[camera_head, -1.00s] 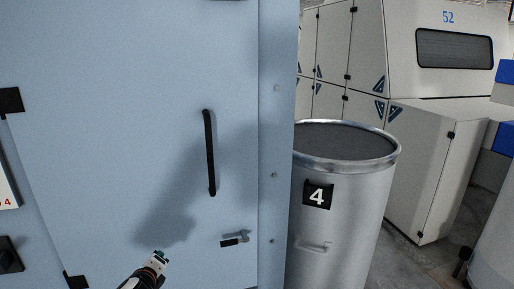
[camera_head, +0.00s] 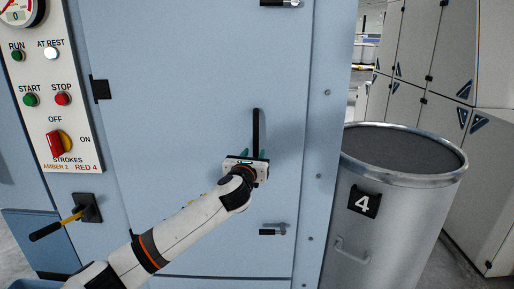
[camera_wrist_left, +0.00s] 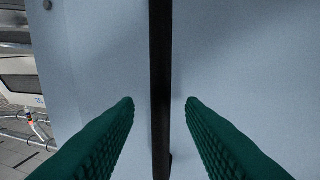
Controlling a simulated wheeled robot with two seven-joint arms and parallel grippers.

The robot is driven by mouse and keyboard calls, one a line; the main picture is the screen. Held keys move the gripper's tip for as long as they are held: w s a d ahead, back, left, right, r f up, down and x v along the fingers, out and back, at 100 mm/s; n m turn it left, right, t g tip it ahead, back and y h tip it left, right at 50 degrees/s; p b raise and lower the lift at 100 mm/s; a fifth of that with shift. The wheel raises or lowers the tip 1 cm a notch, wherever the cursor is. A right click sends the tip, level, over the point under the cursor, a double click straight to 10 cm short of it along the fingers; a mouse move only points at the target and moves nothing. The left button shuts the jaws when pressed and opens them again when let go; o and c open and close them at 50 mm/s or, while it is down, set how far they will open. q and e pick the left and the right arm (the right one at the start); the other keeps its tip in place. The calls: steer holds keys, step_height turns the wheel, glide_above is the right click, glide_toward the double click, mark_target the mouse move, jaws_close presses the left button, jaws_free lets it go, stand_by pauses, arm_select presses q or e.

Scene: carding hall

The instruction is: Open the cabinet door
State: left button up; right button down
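The light blue cabinet door (camera_head: 180,80) looks shut in the head view. Its upright black bar handle (camera_head: 256,128) is near the door's right side. My left gripper (camera_head: 254,156) is at the handle's lower part, hiding some of it. In the left wrist view the black handle (camera_wrist_left: 160,80) runs upright between the two green fingers of my left gripper (camera_wrist_left: 160,104). The fingers are open, with a gap on each side of the bar. A small latch (camera_head: 273,230) sits below the handle, and another latch (camera_head: 281,3) is at the top. My right gripper is not in view.
A metal drum (camera_head: 385,225) marked 4 stands close to the cabinet's right edge. A control panel (camera_head: 48,120) with buttons and a red switch is at the left, above a lever with a yellow and black grip (camera_head: 58,226). Pale machine housings (camera_head: 420,80) stand behind the drum.

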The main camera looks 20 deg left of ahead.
mark_target(255, 151)
arm_select(q)
steer(key=shift+w+a, duration=0.2)
steer(key=shift+w, duration=1.8)
jaws_close()
